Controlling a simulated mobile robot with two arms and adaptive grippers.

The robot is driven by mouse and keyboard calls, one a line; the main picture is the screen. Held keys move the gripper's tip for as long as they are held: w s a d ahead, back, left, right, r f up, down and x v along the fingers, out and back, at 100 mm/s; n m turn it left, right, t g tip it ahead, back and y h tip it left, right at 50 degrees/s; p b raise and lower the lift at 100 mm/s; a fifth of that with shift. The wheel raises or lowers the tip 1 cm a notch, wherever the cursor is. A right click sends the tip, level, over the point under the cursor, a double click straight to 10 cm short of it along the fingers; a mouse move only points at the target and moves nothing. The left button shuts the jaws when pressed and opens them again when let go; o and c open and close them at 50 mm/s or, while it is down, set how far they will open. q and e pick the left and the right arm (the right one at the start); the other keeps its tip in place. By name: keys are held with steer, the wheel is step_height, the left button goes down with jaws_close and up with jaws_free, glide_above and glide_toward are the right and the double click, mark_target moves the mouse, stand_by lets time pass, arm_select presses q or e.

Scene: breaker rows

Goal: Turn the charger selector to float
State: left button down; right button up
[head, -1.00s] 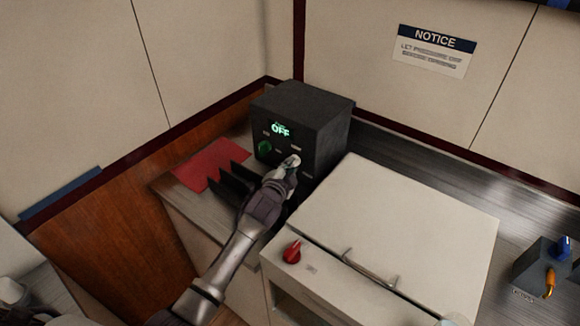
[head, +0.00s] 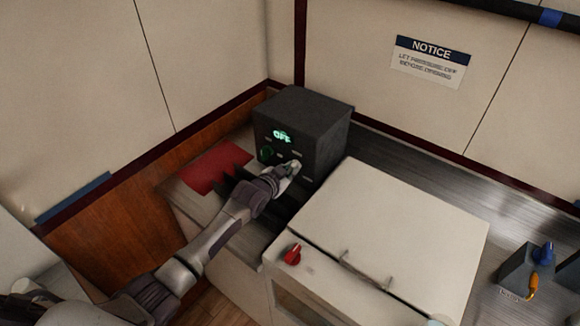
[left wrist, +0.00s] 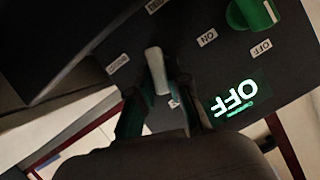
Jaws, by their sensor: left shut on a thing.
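The charger is a dark box (head: 325,125) in the corner, and its lit green display (head: 282,136) reads OFF. The display also shows upside down in the left wrist view (left wrist: 235,98). A green knob (head: 266,154) sits at the left of its front, near ON and OFF labels in the wrist view. My right gripper is out of view.
A red mat (head: 215,168) lies left of the charger. A pale lidded cabinet (head: 395,225) with a handle and a red knob (head: 293,254) stands to the right. A small grey box (head: 525,268) with blue and orange parts is at far right. Walls close the corner behind.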

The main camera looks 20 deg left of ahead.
arm_select(q)
steer(key=shift+w+a+n+h+b, duration=0.1)
steer(key=shift+a+n+h+b, duration=0.05)
steer(key=shift+n+h+b, duration=0.45)
steer(key=shift+r+n+g+h+b, duration=0.1)
steer(key=shift+n+g+h+b, duration=0.25)
steer(key=shift+n, duration=0.35)
steer(key=shift+r, duration=0.1)
steer(key=c, duration=1.2)
jaws_free()
steer(key=shift+c, duration=0.2)
steer(key=shift+o, duration=0.6)
steer(key=shift+w, duration=0.1)
steer(key=v, duration=1.2)
